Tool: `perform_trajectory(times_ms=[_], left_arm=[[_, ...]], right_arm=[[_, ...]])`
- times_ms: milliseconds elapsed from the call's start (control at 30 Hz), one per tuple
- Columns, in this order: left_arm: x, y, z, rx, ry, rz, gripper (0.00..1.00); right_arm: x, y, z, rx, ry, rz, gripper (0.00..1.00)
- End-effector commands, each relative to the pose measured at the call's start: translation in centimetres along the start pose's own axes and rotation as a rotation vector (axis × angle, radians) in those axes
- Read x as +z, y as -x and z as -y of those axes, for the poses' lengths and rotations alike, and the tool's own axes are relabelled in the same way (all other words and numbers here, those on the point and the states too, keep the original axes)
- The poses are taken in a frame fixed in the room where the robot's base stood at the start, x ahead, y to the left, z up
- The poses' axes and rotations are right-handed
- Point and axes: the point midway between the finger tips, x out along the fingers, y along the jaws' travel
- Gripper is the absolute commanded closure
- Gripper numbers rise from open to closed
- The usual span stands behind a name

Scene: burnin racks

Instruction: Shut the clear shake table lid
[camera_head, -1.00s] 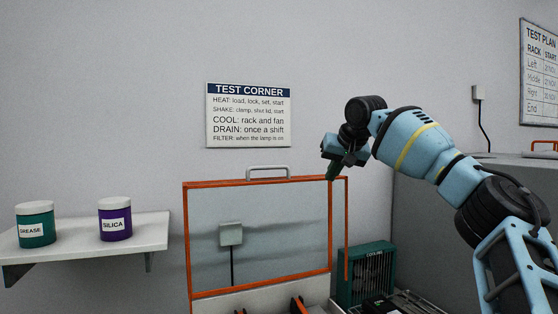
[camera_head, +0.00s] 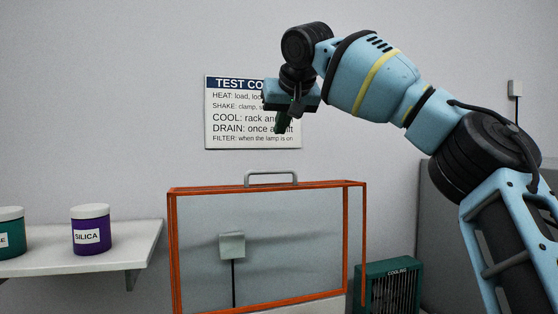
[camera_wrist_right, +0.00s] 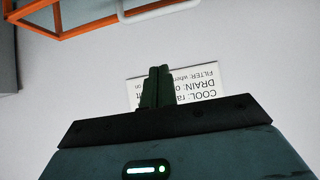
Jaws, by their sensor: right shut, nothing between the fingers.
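The clear lid (camera_head: 260,250) has an orange frame and stands upright, raised open, in the head view. A grey handle (camera_head: 271,174) sits on its top edge. My right gripper (camera_head: 281,127) is shut and empty. It points down in front of the wall sign, above the handle and apart from it. In the right wrist view the shut fingers (camera_wrist_right: 156,88) show against the wall, with part of the orange frame (camera_wrist_right: 62,30) and the handle (camera_wrist_right: 158,8) at the top. The shake table below the lid is out of the picture. My left gripper is not in view.
A shelf (camera_head: 140,245) at left holds a purple silica jar (camera_head: 91,230) and a green jar (camera_head: 10,233). A green cooling unit (camera_head: 392,281) stands right of the lid, beside a grey cabinet (camera_head: 436,240). The wall sign (camera_head: 228,125) is behind my gripper.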

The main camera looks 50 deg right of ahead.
Motion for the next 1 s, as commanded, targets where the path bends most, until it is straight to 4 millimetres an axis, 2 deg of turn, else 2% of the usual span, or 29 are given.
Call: perform_trajectory(times_ms=[167, 733, 1000], left_arm=[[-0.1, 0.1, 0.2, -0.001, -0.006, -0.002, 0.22], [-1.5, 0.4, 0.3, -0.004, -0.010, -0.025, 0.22], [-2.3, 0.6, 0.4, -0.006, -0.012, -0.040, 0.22]], right_arm=[[0.0, -1.0, -0.1, 0.000, -0.001, 0.001, 1.00], [0.0, -10.3, -0.1, 0.000, -0.003, 0.001, 1.00], [1.8, -9.1, -0.2, -0.002, -0.001, -0.003, 1.00]])
